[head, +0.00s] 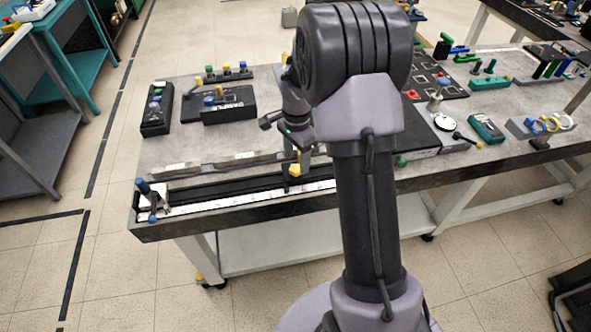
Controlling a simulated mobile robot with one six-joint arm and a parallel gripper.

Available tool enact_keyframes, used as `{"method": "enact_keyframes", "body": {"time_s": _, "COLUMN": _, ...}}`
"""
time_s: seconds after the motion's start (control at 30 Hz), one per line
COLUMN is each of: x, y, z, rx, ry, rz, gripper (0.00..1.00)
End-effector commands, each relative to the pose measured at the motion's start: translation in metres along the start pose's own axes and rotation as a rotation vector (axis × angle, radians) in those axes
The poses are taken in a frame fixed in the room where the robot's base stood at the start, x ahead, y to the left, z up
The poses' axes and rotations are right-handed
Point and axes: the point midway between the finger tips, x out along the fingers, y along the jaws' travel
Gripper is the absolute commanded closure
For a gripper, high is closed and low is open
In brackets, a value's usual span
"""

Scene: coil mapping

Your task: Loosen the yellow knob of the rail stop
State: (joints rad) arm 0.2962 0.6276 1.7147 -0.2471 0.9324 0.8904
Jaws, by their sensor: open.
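The yellow knob (295,170) shows in the head view on a small dark block on the long dark rail (235,188) at the table's front edge. My gripper (303,160) points down right above or beside the knob and is open. I cannot tell whether its fingers touch the knob or stand around it.
A clamp with blue knobs (143,187) stands at the rail's left end. Black boxes with coloured knobs (228,104) stand farther back. A pale bar (215,163) lies behind the rail. The grey tabletop (165,150) at left is clear. My arm hides the middle.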

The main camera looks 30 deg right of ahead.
Motion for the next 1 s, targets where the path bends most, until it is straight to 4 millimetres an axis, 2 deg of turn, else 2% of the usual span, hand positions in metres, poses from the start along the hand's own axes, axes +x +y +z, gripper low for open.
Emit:
{"method": "enact_keyframes", "body": {"time_s": 0.03, "x": 0.012, "y": 0.000, "z": 0.000, "rx": 0.000, "ry": -0.001, "rz": 0.002, "gripper": 0.45}}
{"method": "enact_keyframes", "body": {"time_s": 0.17, "x": 0.026, "y": 0.000, "z": 0.000, "rx": 0.000, "ry": -0.001, "rz": 0.001, "gripper": 0.45}}
{"method": "enact_keyframes", "body": {"time_s": 0.47, "x": 0.028, "y": 0.000, "z": 0.000, "rx": -0.001, "ry": 0.000, "rz": -0.001, "gripper": 0.45}}
{"method": "enact_keyframes", "body": {"time_s": 0.7, "x": 0.028, "y": 0.000, "z": 0.000, "rx": -0.001, "ry": 0.000, "rz": -0.001, "gripper": 0.90}}
{"method": "enact_keyframes", "body": {"time_s": 0.77, "x": 0.028, "y": 0.000, "z": 0.000, "rx": -0.001, "ry": 0.000, "rz": -0.001, "gripper": 1.00}}
{"method": "enact_keyframes", "body": {"time_s": 1.0, "x": 0.027, "y": 0.000, "z": 0.000, "rx": -0.020, "ry": 0.000, "rz": -0.001, "gripper": 1.00}}
